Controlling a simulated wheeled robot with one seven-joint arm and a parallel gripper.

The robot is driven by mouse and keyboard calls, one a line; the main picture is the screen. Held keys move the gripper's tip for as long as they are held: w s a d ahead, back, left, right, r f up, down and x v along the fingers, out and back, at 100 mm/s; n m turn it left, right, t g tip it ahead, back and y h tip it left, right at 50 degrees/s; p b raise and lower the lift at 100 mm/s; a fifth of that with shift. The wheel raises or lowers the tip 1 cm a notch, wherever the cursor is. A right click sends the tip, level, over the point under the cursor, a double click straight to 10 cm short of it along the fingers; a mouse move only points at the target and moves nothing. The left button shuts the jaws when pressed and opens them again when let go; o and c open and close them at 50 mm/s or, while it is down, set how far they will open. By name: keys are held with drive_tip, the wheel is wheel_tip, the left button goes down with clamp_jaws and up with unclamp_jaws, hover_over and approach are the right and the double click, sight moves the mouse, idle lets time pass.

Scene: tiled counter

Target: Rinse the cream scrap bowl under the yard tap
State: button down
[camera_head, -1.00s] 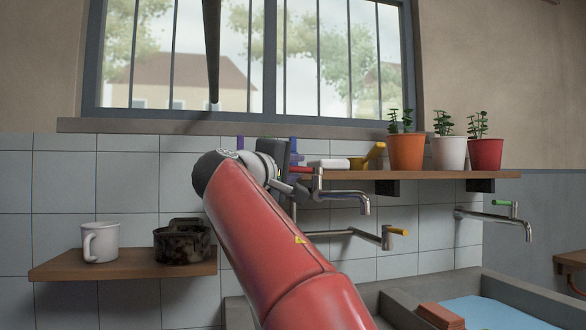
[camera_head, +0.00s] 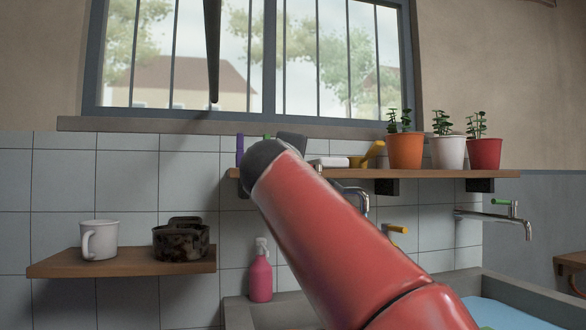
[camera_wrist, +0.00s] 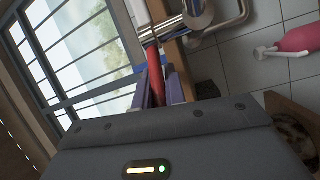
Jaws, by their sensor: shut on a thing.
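My gripper (camera_wrist: 160,90) is shut on the red lever (camera_wrist: 154,70) of a chrome tap (camera_wrist: 172,28) in the wrist view. In the head view my arm hides the fingers and the lever. The curved spout of a chrome tap (camera_head: 359,193) shows just past my arm, below the shelf. No running water can be seen from it. Two other taps are on the wall, one with a yellow lever (camera_head: 398,229) and one with a green lever (camera_head: 505,203). I cannot see the cream scrap bowl in either view; my arm covers much of the sink (camera_head: 268,312).
A pink pump bottle (camera_head: 260,277) stands at the sink's left. A mug (camera_head: 100,241) and dark pot (camera_head: 181,243) sit on the lower left shelf (camera_head: 120,263). Three potted plants, with an orange pot (camera_head: 404,151) at left, and a yellow scoop (camera_head: 372,154) occupy the upper shelf (camera_head: 440,174).

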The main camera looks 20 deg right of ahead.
idle(0.3)
drive_tip(key=c, duration=1.5)
unclamp_jaws()
drive_tip(key=shift+o, duration=0.2)
drive_tip(key=b+v, duration=0.2)
drive_tip(key=v, duration=0.5)
drive_tip(key=shift+s, duration=0.4)
drive_tip(key=shift+s+a, duration=0.1)
drive_tip(key=shift+a, duration=0.05)
